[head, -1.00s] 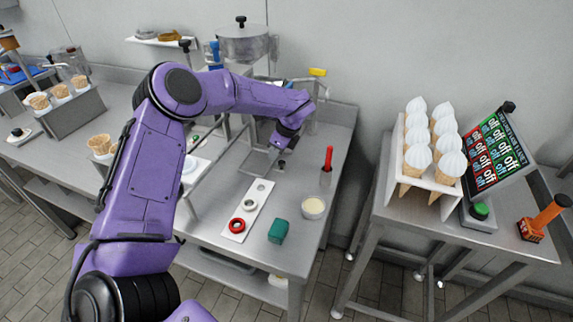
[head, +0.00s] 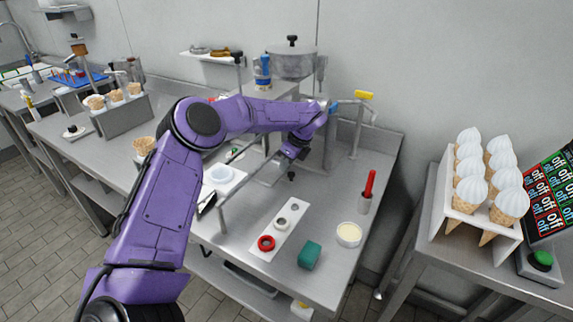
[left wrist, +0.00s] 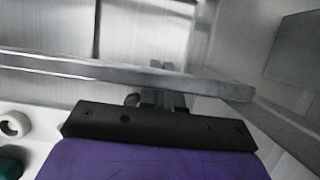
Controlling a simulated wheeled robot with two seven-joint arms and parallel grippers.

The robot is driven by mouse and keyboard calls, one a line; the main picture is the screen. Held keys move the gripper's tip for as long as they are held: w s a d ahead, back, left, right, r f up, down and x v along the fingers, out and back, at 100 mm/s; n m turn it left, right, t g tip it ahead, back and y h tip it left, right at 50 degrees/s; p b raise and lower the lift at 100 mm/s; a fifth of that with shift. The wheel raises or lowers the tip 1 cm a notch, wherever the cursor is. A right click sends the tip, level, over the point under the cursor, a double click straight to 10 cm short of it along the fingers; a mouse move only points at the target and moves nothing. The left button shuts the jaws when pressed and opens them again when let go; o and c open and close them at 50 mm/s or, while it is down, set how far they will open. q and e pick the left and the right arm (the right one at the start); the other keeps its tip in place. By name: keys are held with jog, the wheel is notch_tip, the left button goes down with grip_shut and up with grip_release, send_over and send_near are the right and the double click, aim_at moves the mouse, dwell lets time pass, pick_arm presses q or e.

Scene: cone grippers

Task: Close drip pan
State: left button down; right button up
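A flat grey metal pan (head: 266,176) lies on the worktop under the dispensing machine; I take it for the drip pan. My left gripper (head: 297,152), at the end of the purple arm, hangs just above and behind the knob. In the left wrist view, dark blurred parts of my left gripper (left wrist: 158,98) show by a metal bar (left wrist: 120,74); I cannot tell whether the fingers are open or shut, or touch anything. My right gripper is not in view.
The machine with its steel hopper (head: 291,62) stands at the back. A white strip with rings (head: 279,231), a green block (head: 309,255), a cream tub (head: 349,235) and a red-handled tool (head: 368,186) stand in front and right. A cone rack (head: 470,220) is further right.

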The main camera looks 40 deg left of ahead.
pick_arm(q)
jog(key=b+v, duration=0.1)
jog(key=v, duration=0.6)
jog(key=m+t+y+p, duration=0.4)
jog(key=m+y+p, duration=0.1)
jog(key=y, duration=0.3)
send_near(293, 176)
jog(key=p+x, duration=0.4)
jog(key=x, duration=0.2)
jog(key=shift+a+f+p, duration=0.1)
jog(key=shift+a+p, duration=0.1)
jog(key=shift+p, duration=0.15)
jog(key=shift+a+f, duration=0.1)
